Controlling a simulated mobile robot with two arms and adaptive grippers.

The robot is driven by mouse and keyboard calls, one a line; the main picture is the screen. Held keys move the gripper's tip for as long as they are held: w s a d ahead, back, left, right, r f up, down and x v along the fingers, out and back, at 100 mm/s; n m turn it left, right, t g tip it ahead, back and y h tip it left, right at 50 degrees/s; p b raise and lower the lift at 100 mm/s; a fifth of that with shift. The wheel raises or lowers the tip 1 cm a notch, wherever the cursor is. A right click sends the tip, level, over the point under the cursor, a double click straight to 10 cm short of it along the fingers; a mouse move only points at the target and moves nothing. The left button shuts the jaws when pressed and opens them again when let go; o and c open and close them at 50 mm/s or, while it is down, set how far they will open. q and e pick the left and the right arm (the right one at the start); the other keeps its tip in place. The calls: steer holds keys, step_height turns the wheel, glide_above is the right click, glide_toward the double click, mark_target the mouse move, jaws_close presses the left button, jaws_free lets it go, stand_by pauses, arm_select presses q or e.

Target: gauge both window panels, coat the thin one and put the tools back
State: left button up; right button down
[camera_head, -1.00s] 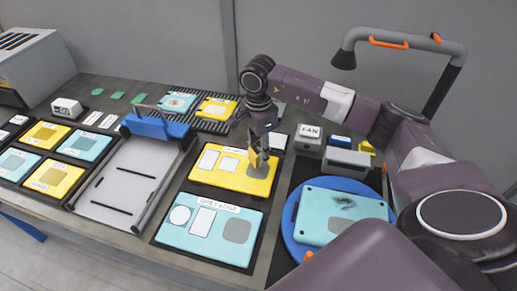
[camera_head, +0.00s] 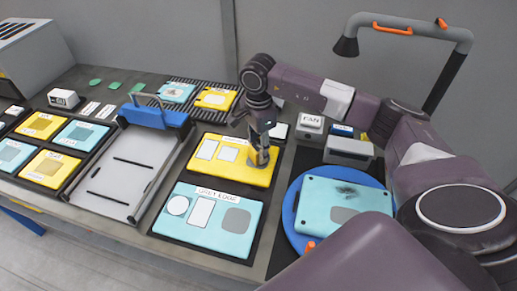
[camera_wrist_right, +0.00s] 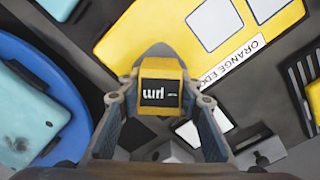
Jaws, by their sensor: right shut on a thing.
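My right gripper (camera_head: 262,154) is over the grey patch of a yellow window panel (camera_head: 212,171). It is shut on a small yellow gauge (camera_wrist_right: 160,73) with a black display; the white characters appear upside down and I cannot read them surely. I cannot tell if the gauge touches the panel. The wrist view shows this panel (camera_wrist_right: 170,32) labelled "ORANGE EDGE". A teal window panel (camera_head: 215,231) with a label, white shapes and a grey patch lies in front of it. My left gripper is not in view.
A teal case-like panel (camera_head: 325,200) with a dark smudge lies on a blue round plate (camera_head: 291,220) at right. A framed tray (camera_head: 115,178) and several small panels (camera_head: 82,134) fill the left.

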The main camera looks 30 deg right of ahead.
steer(key=shift+b, duration=0.3)
stand_by(0.7)
steer(key=shift+f, duration=0.15)
stand_by(0.4)
steer(key=c, duration=1.3)
jaws_free()
steer(key=shift+r+p, duration=1.4)
steer(key=shift+r, duration=1.6)
steer(key=shift+s, duration=0.1)
